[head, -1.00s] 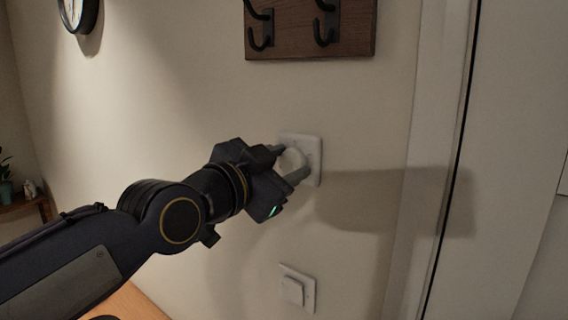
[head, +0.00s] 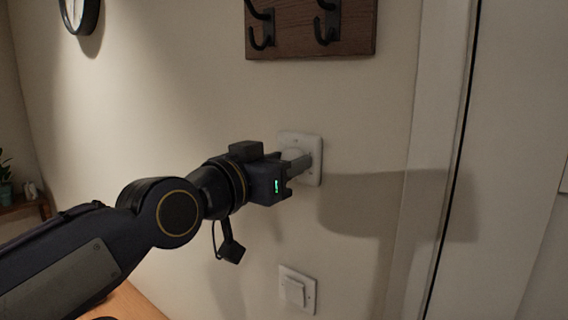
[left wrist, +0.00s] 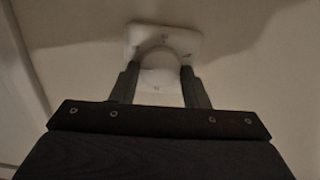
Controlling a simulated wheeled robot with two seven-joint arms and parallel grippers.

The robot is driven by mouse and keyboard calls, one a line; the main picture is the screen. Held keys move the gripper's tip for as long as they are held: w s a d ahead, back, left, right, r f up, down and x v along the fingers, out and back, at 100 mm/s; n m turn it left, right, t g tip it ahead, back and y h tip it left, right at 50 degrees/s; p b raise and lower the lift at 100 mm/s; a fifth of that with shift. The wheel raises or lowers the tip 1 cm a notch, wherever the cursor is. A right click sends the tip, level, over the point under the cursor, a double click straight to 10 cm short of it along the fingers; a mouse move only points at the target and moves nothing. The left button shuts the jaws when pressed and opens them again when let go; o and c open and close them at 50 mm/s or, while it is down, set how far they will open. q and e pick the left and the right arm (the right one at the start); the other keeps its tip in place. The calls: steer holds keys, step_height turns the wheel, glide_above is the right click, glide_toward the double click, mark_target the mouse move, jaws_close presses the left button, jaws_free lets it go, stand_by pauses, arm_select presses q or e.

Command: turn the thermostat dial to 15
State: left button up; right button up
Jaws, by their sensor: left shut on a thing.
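The thermostat is a white square plate (head: 313,143) on the wall with a round white dial (head: 292,154) at its middle. In the left wrist view the dial (left wrist: 160,66) sits between the two fingers, in front of the plate (left wrist: 143,33). My left gripper (head: 297,160) is shut on the dial, one finger on each side. The fingers hide part of the dial in the head view. The marks on the plate are too small and dark to read. My right gripper is not in view.
A white wall switch (head: 295,291) is below the thermostat. A wooden rack (head: 300,42) with black hooks hangs above. A door frame (head: 433,150) stands to the right. A round clock (head: 75,12) hangs upper left.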

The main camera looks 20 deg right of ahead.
arm_select(q)
steer(key=n, duration=0.5)
steer(key=shift+p, duration=0.35)
stand_by(0.4)
steer(key=o, duration=0.9)
steer(key=shift+a, duration=0.1)
steer(key=shift+o, duration=0.2)
steer(key=b+v, duration=0.3)
steer(key=v, duration=0.4)
steer(key=shift+s+a, duration=0.25)
steer(key=shift+a, duration=0.05)
